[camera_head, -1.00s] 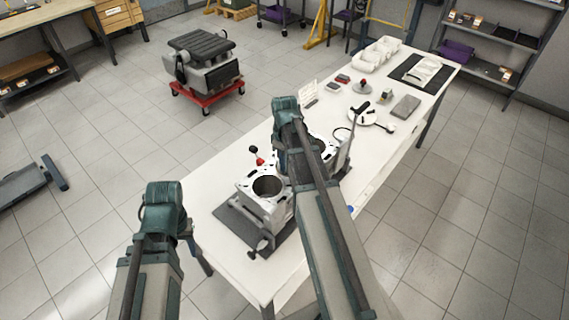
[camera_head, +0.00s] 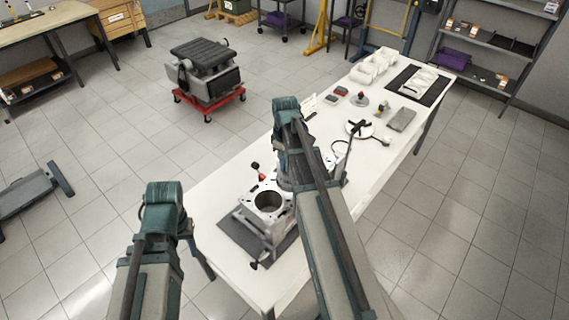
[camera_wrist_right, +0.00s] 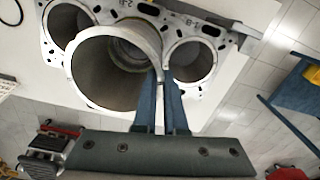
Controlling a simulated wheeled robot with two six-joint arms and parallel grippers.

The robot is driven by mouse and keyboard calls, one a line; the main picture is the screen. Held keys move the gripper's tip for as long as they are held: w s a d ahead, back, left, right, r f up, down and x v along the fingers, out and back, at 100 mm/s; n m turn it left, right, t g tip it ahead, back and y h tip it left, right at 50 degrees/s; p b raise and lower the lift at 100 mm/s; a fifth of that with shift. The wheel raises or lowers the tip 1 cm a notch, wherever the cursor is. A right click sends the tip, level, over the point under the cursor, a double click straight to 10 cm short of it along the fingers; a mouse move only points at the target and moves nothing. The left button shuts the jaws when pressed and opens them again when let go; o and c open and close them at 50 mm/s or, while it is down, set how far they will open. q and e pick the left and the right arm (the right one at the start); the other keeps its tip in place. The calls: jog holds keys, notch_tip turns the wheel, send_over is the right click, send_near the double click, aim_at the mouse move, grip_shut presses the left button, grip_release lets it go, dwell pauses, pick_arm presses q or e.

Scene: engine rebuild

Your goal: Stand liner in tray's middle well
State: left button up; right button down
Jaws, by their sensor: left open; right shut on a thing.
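The liner (camera_wrist_right: 105,75), a wide grey metal cylinder, fills the middle of the right wrist view, open end toward the camera. My right gripper (camera_wrist_right: 162,80) is shut on its wall at the right side. The liner overlaps the engine block behind it; I cannot tell the gap. In the head view my right arm hides the liner and most of the right gripper (camera_head: 322,172). The white tray (camera_head: 371,70) with several wells stands at the table's far end, well away from the liner. My left gripper (camera_head: 160,242) is off the table's left side, largely hidden by its arm.
The engine block (camera_head: 267,202) sits on a dark mat (camera_head: 240,236) at the table's near end. Beyond are a round white fixture (camera_head: 357,129), a grey slab (camera_head: 402,119) and a white part (camera_head: 424,82) on a dark mat. Open floor lies on both sides.

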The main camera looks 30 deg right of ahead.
notch_tip(320, 180, up, 10)
jog(key=p, duration=1)
jog(key=shift+r, duration=0.2)
dwell(0.6)
jog(key=shift+f, duration=0.15)
